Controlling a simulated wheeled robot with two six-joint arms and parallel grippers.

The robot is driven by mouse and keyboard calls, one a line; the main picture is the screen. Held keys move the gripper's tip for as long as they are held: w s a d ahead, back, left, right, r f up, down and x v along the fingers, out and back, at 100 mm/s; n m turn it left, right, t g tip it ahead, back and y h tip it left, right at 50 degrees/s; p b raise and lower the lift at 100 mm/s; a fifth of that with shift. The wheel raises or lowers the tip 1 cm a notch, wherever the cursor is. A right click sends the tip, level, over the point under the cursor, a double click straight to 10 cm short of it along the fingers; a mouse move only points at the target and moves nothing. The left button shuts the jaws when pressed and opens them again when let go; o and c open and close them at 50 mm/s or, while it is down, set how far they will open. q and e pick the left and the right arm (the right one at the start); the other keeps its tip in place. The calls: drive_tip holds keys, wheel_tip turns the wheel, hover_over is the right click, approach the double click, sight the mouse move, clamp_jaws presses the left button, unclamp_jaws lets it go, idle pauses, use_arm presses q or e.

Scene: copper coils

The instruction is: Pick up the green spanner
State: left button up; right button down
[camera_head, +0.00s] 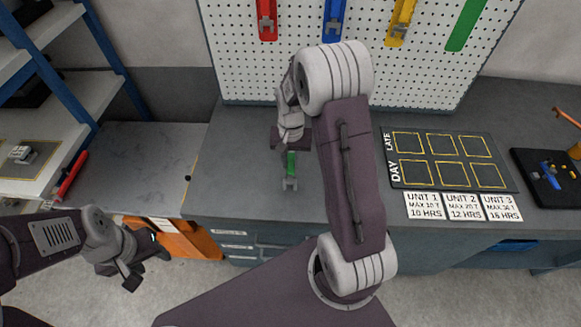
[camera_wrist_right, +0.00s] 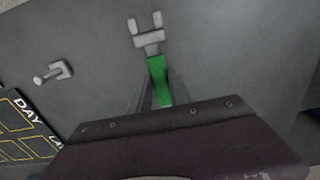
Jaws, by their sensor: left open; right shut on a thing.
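The green spanner shows below my right gripper in the head view (camera_head: 291,163), its grey open-ended jaw towards the front edge of the grey bench (camera_head: 240,190). In the right wrist view the green spanner (camera_wrist_right: 158,78) extends out from between the fingers of my right gripper (camera_wrist_right: 158,100), which is shut on its handle. The handle's far end is hidden by the gripper. I cannot tell whether the spanner touches the bench. My left gripper (camera_head: 146,268) is open and empty, low at the left, away from the bench top.
A pegboard (camera_head: 290,75) at the back holds red (camera_head: 266,18), blue (camera_head: 334,20) and yellow (camera_head: 401,20) spanners and a green strip (camera_head: 466,25). A dark DAY/LATE board (camera_head: 445,185) and a black tray (camera_head: 530,190) lie right. A grey peg (camera_wrist_right: 52,73) shows in the wrist view.

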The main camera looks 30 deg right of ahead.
drive_tip(key=s+d+r, duration=0.5)
drive_tip(key=s+r, duration=0.1)
drive_tip(key=s, duration=0.4)
drive_tip(key=shift+s+d+r, duration=0.15)
drive_tip(key=shift+r, duration=0.15)
